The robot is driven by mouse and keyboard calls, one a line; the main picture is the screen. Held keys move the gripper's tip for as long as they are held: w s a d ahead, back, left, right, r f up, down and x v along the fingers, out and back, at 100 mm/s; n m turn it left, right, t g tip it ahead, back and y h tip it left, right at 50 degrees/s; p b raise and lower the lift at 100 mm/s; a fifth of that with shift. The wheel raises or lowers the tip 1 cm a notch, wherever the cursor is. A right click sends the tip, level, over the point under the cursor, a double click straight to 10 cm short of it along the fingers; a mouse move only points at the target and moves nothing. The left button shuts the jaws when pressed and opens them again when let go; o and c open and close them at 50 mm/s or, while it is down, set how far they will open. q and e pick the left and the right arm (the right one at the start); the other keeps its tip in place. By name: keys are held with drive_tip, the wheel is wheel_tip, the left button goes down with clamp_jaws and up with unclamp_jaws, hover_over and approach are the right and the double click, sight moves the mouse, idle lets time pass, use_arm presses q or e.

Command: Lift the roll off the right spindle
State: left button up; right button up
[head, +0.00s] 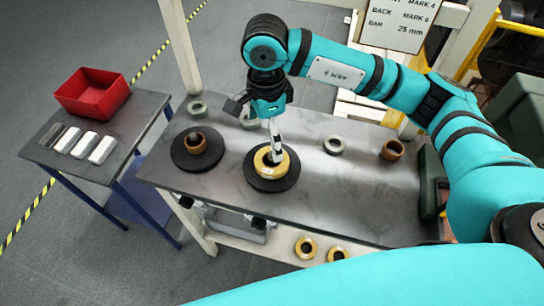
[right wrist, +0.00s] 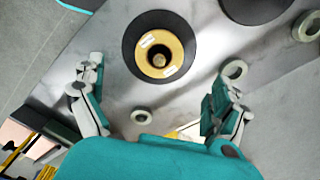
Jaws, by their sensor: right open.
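The gold roll (head: 268,163) with white labels sits on the right spindle's round black base (head: 283,184). It also shows in the right wrist view (right wrist: 173,47), where the spindle's top (right wrist: 159,61) shows in its centre hole. My right gripper (head: 276,142) comes down from above, over the roll. In the right wrist view my right gripper (right wrist: 158,95) is open and empty, its fingers wide apart, and the roll lies beyond them. From the head view I cannot tell whether a finger touches the roll. My left gripper is out of view.
The left spindle's black base (head: 180,158) holds a brown core (head: 195,143). Grey rings (head: 334,145) and another brown core (head: 392,150) stand on the bench (head: 330,190). Gold rolls (head: 306,248) lie on a lower shelf. A red bin (head: 92,88) stands on the side table at left.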

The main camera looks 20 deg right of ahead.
sight(270, 153)
drive_tip(key=f, duration=0.2)
drive_tip(key=f+p, duration=0.1)
drive_tip(key=f, duration=0.2)
drive_tip(key=shift+w+d, duration=0.15)
drive_tip(key=shift+d, duration=0.05)
drive_tip(key=shift+f+p, duration=0.4)
drive_tip(key=shift+f, duration=0.4)
drive_tip(key=f, duration=0.2)
drive_tip(key=f+p, duration=0.1)
drive_tip(key=shift+d+f+p, duration=0.2)
drive_tip(key=shift+f+p, duration=0.1)
drive_tip(key=shift+f, duration=0.35)
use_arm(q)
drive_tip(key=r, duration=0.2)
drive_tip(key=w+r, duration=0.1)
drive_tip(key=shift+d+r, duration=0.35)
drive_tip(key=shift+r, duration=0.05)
use_arm(e)
drive_tip(key=shift+f, duration=0.1)
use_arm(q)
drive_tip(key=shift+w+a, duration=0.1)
use_arm(e)
drive_tip(key=c, duration=1.2)
